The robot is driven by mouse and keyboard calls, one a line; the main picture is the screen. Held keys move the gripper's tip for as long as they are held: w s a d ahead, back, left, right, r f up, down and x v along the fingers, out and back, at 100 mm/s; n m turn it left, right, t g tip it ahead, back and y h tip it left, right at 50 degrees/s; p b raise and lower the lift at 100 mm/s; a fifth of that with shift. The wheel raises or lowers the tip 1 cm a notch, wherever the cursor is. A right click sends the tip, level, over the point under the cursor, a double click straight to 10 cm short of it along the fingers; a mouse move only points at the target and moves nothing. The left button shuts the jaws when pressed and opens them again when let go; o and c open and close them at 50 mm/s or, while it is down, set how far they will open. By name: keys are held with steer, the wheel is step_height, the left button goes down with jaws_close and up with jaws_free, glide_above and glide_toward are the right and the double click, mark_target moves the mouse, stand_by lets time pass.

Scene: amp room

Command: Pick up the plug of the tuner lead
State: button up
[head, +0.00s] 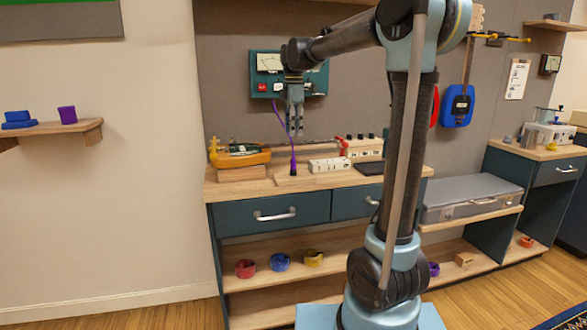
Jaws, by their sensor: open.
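The tuner lead is a thin purple cable (281,116) that comes down from the dark green tuner box (262,88) on the back wall. Its plug (293,164), purple with a dark lower end, stands about upright at the bench's back part, near a low wooden piece. My gripper (295,131) points down above the plug, with a gap between them. It is open and I see nothing held in it. It partly covers the wall box. The plug's lowest end is too small to make out clearly.
On the bench (245,190), a yellow-and-green tool (240,155) rests on a wooden block at left. A white power strip (328,164), a red clamp-like item (343,146) and a dark pad (369,168) lie right of the plug. The bench's front left is clear.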

mark_target(293, 160)
step_height(293, 160, down, 8)
steer(key=shift+f, duration=0.1)
steer(key=shift+s+a+f, duration=0.1)
steer(key=shift+s+f, duration=0.15)
steer(key=shift+f, duration=1.05)
steer(key=shift+s+f, duration=0.2)
steer(key=shift+f, duration=1.1)
steer(key=shift+c, duration=0.6)
jaws_close()
